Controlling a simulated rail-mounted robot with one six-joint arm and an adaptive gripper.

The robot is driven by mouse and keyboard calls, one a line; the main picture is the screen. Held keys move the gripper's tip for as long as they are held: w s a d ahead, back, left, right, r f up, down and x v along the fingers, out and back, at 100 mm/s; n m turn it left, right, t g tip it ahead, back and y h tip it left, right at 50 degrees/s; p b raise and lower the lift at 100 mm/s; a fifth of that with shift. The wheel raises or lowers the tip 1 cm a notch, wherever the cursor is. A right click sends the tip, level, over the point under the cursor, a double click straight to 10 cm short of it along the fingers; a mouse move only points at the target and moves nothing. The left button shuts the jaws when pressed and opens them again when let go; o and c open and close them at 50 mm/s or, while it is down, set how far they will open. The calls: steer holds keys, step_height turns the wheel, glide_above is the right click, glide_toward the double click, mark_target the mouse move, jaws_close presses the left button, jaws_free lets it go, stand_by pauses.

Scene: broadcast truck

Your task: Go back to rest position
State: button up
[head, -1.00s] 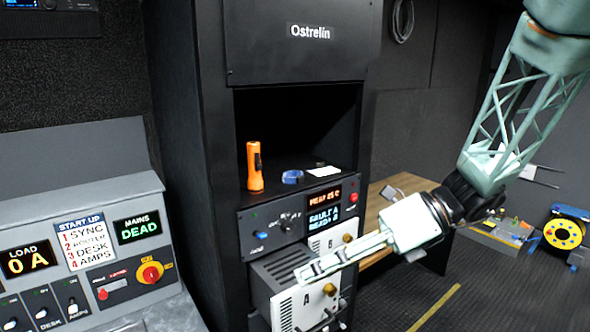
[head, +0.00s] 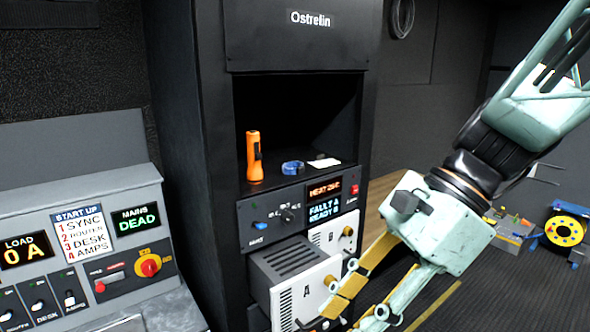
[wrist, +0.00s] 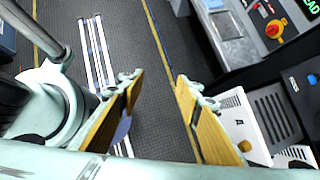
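My gripper (head: 350,314) hangs at the lower right of the rack in the head view, pointing down and left. Its two yellow-padded fingers are spread apart, and the wrist view shows nothing between them (wrist: 160,88). In the head view the fingers overlap the area just right of the white-fronted module A (head: 306,292); I cannot tell whether they touch it. Module A juts out of the rack.
The rack shelf holds an orange flashlight (head: 254,158), a blue roll (head: 292,167) and a white card (head: 324,162). A control desk (head: 75,215) stands at left. A yellow cable reel (head: 565,231) is at far right. Dark floor lies right of the rack.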

steer(key=s+d+n+t+h+b, duration=0.5)
steer(key=s+d+n+h, duration=0.2)
steer(key=s+d+n, duration=0.3)
steer(key=shift+s+d+n, duration=0.15)
steer(key=shift+d+n, duration=1.65)
steer(key=shift+n, duration=0.9)
